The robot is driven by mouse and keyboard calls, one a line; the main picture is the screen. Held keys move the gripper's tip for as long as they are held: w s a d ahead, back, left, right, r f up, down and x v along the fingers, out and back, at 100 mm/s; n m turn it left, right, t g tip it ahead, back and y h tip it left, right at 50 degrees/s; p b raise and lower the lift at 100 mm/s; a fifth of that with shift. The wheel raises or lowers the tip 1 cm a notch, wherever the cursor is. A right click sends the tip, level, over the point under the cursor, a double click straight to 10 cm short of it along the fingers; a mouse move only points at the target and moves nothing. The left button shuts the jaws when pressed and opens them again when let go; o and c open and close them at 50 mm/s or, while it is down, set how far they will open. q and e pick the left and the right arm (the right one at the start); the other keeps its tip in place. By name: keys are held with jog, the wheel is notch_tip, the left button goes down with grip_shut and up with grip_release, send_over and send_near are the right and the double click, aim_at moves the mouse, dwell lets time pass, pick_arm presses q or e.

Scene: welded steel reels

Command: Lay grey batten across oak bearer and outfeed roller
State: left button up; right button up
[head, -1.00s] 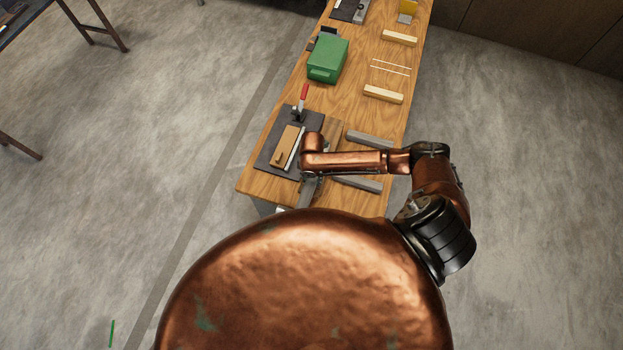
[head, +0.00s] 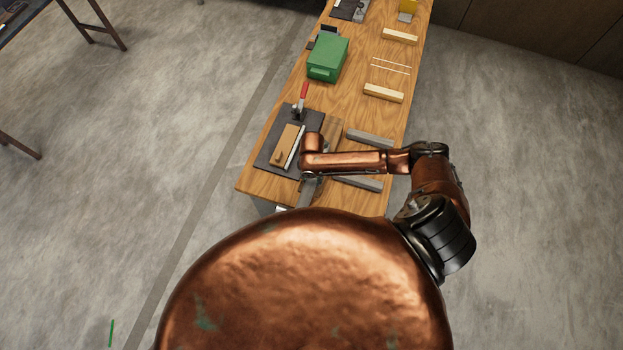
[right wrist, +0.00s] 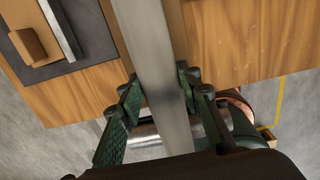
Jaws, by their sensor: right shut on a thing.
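My right gripper (right wrist: 160,100) is shut on the grey batten (right wrist: 150,45), with a green finger on each side of it in the right wrist view. The batten runs from the top of that view over the bench edge. A shiny metal roller (right wrist: 146,134) lies beyond the batten, off the bench edge; I cannot tell if they touch. In the head view the batten (head: 306,192) shows at the near bench end, partly hidden by my arm. A brown wood block (head: 335,126), possibly the oak bearer, is partly hidden behind my right arm. My left gripper is out of view.
Two grey bars, one farther (head: 370,138) and one nearer (head: 362,184), lie at the bench's right side. A dark plate (head: 268,152) carries a wood block and a red-handled clamp (head: 303,96). A green box (head: 328,60) stands farther back on the bench (head: 345,100).

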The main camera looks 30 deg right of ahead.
jog(key=shift+f, duration=0.3)
jog(key=o, duration=1.4)
jog(key=shift+r, duration=0.1)
notch_tip(320, 180, up, 7)
jog(key=p, duration=0.7)
